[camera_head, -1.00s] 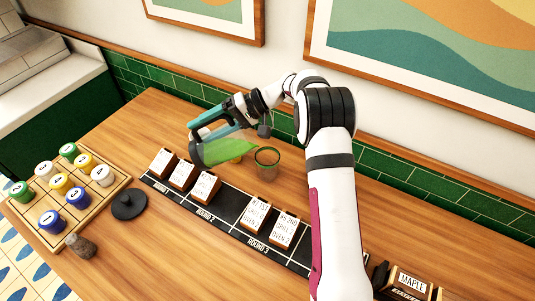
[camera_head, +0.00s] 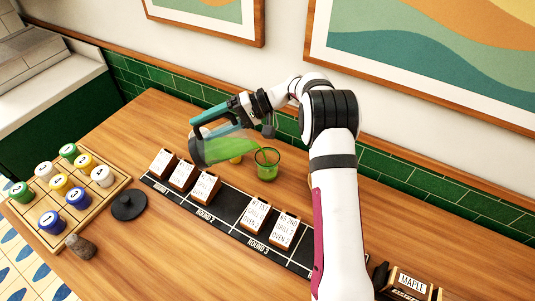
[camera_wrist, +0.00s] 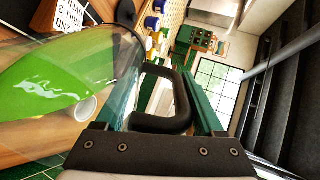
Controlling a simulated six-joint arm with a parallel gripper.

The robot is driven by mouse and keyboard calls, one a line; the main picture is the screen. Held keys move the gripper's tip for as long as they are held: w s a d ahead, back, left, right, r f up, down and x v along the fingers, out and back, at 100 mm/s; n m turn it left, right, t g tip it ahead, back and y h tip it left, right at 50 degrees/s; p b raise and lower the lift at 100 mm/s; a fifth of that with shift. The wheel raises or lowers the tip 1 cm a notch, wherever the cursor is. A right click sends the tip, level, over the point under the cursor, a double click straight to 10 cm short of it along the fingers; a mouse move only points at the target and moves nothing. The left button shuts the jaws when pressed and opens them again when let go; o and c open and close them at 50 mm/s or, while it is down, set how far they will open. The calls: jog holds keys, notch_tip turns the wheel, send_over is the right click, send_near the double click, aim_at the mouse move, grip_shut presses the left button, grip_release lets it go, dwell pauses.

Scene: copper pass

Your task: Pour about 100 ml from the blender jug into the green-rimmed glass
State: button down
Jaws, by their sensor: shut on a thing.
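The blender jug (camera_head: 218,150) is clear with green liquid inside. It is tilted with its mouth toward the right, above the table. My gripper (camera_head: 207,124) is shut on the jug's black handle; in the wrist view the handle (camera_wrist: 182,105) sits between the two teal fingers. The jug also fills the left of the wrist view, its green liquid (camera_wrist: 45,92) lying slanted. The green-rimmed glass (camera_head: 267,166) stands upright on the table just right of the jug's mouth. A thin green stream appears to run from the jug to it, and green liquid shows inside; its exact level is unclear.
A yellow item (camera_head: 236,159) is partly hidden behind the jug. A black board (camera_head: 228,212) with several lettered cards lies in front. A wooden tray (camera_head: 88,208) of numbered pots, a black lid (camera_head: 128,206) and a stone (camera_head: 79,246) are left. A tiled wall is behind.

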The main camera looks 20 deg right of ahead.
aim_at(200, 138)
jog(key=shift+d+r+y+b, duration=0.45)
jog(key=shift+d+r+y, duration=0.05)
jog(key=shift+d, duration=0.3)
dwell(0.8)
jog(key=a+f+h, duration=0.2)
jog(key=a, duration=0.1)
jog(key=shift+a+f+h, duration=0.1)
jog(key=shift+f+h, duration=0.2)
jog(key=shift+h, duration=0.2)
jog(key=shift+w+a+f+h, duration=0.1)
jog(key=shift+a+f+h, duration=0.15)
jog(key=shift+h, duration=0.3)
jog(key=shift+a+f+h, duration=0.15)
jog(key=shift+a+h, duration=0.15)
jog(key=shift+h, duration=0.25)
dwell(0.4)
